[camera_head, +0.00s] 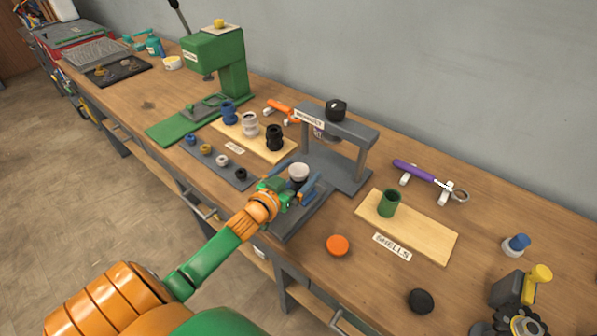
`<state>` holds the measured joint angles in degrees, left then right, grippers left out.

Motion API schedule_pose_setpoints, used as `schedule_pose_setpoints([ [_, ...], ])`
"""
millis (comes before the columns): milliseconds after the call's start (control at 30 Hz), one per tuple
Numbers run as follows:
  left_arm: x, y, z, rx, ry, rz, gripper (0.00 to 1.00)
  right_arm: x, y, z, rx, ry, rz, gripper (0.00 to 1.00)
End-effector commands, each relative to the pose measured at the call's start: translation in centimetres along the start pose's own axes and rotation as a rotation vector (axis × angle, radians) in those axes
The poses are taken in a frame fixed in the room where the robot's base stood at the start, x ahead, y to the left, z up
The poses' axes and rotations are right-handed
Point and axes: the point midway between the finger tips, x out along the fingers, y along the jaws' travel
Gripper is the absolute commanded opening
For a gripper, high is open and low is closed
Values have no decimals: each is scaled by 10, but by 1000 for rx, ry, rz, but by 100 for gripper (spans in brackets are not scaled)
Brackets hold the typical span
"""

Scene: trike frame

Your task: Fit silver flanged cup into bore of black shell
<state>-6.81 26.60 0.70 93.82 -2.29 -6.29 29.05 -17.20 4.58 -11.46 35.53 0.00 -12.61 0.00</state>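My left gripper (300,190) reaches in from the left, low over the dark grey plate in front of the grey press frame. Its blue fingers stand around a round piece with a pale silver top (299,171). Whether they touch it is too small to tell, and its lower part is hidden. A black shell (274,138) stands upright on the wooden board beside a white and a blue one. A small silver cup (222,160) sits on the dark strip in a row with other small cups. My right gripper is not in view.
The grey press frame (353,145) with a black knob stands just behind the gripper. A green press (238,75) is farther left. The shells board (430,232) holds a green shell (388,203). An orange disc (338,245) and a black knob (421,300) lie nearer the front edge.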

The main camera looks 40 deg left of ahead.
Motion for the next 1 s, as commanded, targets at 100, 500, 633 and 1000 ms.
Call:
schedule_pose_setpoints([
  [100,0,0,0,0,-1,0,98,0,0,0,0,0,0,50],
  [500,-57,0,2,-1,-3,0,98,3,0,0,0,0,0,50],
  [633,-69,0,1,-1,-1,0,98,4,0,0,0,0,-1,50],
  [1000,-71,0,0,0,0,0,98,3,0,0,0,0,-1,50],
])
